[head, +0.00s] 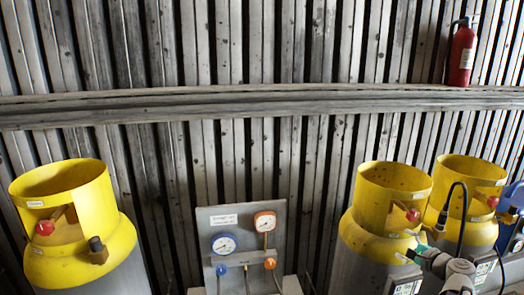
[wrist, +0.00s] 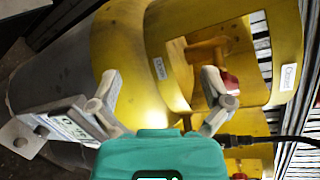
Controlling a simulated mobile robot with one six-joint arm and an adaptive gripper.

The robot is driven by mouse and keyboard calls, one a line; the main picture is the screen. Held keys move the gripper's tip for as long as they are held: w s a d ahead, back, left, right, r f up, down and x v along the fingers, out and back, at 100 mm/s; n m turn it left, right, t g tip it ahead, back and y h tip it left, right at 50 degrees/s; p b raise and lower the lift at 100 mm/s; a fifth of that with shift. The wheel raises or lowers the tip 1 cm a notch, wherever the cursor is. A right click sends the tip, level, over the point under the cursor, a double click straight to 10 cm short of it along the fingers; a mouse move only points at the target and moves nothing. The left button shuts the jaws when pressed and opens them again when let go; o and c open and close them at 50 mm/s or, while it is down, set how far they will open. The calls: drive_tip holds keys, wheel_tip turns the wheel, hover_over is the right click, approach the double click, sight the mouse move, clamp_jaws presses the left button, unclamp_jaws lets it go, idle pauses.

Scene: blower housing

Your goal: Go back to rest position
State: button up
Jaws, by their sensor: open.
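My gripper (wrist: 160,92) is open, with its two grey fingers spread apart and nothing seen between them. In the wrist view a grey cylinder with a yellow top (wrist: 125,60) lies beyond the fingers. Its red valve knob (wrist: 230,82) shows right by the right fingertip; I cannot tell whether they touch. In the head view my gripper (head: 415,252) is at the lower right, in front of the middle yellow-topped cylinder (head: 372,235). That cylinder's red knob (head: 412,215) shows in the collar opening above the gripper.
Another yellow-topped cylinder (head: 470,175) stands close behind my arm at right, and one (head: 85,255) stands at far left. A grey gauge panel (head: 240,222) with two gauges stands between. A fire extinguisher (head: 461,55) sits on the wall beam (head: 260,105). A black cable (wrist: 270,140) runs near the gripper.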

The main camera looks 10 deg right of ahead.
drive_tip(key=a+f+n+g+y+b, duration=0.1)
drive_tip(key=a+f+n+g, duration=0.4)
drive_tip(key=a, duration=0.6)
drive_tip(key=a+f+n+g+y+b, duration=0.1)
drive_tip(key=a+f+n+g+b, duration=0.15)
drive_tip(key=a+f+n, duration=0.55)
drive_tip(key=s+a+f+n+g+h+b, duration=0.1)
drive_tip(key=s+a+f+n+g+h, duration=0.2)
drive_tip(key=a, duration=0.4)
drive_tip(key=s+a+f+n+g+h+b, duration=0.1)
drive_tip(key=s+a+f+n+g+h, duration=0.2)
drive_tip(key=s+a+f+g, duration=0.2)
drive_tip(key=a+f, duration=0.1)
drive_tip(key=a, duration=0.2)
drive_tip(key=shift+s+a+n+b, duration=0.25)
drive_tip(key=shift+n+b, duration=0.15)
